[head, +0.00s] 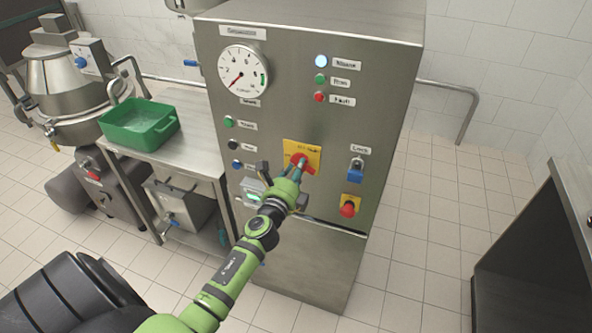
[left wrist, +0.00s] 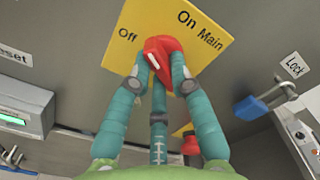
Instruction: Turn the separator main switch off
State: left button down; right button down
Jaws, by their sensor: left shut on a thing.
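The main switch is a red rotary knob (head: 301,160) on a yellow plate (head: 314,151) on the steel cabinet's front. In the left wrist view the red knob (left wrist: 167,47) bears a white mark. The yellow plate (left wrist: 215,50) there reads "Off" at left and "On" and "Main" at upper right. The white mark leans up and left, on the "Off" side, but I cannot tell the exact setting. My left gripper (head: 301,172) is shut on the knob, its fingers (left wrist: 158,77) at both sides and below it. The fingers hide part of the knob. My right gripper is not in view.
A blue padlock (head: 356,165) and a red emergency button (head: 348,208) sit right of the switch. Lamps (head: 320,78), a gauge (head: 243,72) and push buttons (head: 229,121) share the panel. A steel table with a green tub (head: 140,124) stands left.

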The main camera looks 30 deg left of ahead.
pick_arm(q)
jog(key=n, duration=0.6)
jog(key=shift+d, duration=0.15)
dwell(0.5)
jog(key=c, duration=1.1)
grip_release()
jog(key=v, duration=1.2)
jog(key=shift+r, duration=0.1)
